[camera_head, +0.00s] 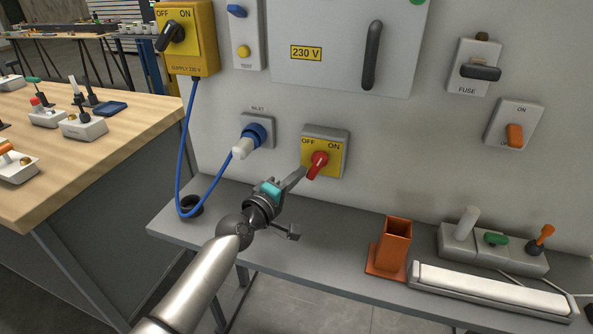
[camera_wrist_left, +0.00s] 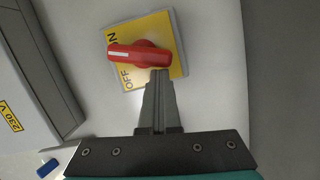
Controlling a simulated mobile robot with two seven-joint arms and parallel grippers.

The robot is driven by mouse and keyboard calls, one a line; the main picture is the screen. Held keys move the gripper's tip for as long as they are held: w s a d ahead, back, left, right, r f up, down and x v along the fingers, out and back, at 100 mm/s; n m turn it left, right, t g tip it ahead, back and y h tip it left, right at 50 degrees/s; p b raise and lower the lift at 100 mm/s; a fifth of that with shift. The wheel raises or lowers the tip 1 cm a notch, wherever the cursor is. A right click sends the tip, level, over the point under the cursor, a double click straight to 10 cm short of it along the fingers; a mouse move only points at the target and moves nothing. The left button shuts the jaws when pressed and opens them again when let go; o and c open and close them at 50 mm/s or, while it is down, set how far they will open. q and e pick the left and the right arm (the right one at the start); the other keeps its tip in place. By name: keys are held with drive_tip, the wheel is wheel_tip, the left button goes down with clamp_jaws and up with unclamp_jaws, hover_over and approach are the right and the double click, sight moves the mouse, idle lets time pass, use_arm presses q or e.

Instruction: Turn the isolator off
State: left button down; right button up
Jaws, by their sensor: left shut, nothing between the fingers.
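The isolator is a yellow plate (camera_head: 336,150) marked OFF at left and ON at right, with a red rotary handle (camera_head: 319,161). The handle is tilted from upright, its upper end leaning toward ON. In the left wrist view the red handle (camera_wrist_left: 138,54) lies nearly level, its white mark at the left end. My left gripper (camera_head: 302,172) is shut and empty. Its fingertips (camera_wrist_left: 160,72) are at the handle's edge on the OFF side, next to its unmarked end; I cannot tell whether they touch. My right gripper is not in view.
A blue inlet plug (camera_head: 252,136) with a blue cable is left of the isolator. A grey cabinet (camera_head: 340,45) with a black handle is above. A grey shelf (camera_head: 340,235) runs below, bearing an orange holder (camera_head: 396,242). A wooden table (camera_head: 130,120) stands at left.

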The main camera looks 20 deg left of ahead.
use_arm(q)
drive_tip(key=shift+d+f+n+b, duration=0.35)
drive_tip(key=shift+f+n+b, duration=0.1)
drive_tip(key=shift+n+b, duration=0.5)
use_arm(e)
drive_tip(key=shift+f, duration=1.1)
use_arm(q)
drive_tip(key=shift+d+f+n+t+b, duration=0.2)
drive_tip(key=shift+d+n+t+b, duration=0.1)
drive_tip(key=shift+n+b, duration=0.65)
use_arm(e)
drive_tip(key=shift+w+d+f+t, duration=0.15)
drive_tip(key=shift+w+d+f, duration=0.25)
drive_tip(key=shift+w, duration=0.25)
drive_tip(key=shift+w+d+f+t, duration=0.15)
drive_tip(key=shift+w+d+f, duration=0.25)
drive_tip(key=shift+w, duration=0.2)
use_arm(q)
drive_tip(key=shift+f, duration=0.15)
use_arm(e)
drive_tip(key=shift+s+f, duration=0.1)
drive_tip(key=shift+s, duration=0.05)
use_arm(q)
drive_tip(key=shift+d+n, duration=0.15)
drive_tip(key=shift+n, duration=0.15)
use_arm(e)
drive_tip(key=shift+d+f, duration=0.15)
use_arm(q)
drive_tip(key=shift+s, duration=0.1)
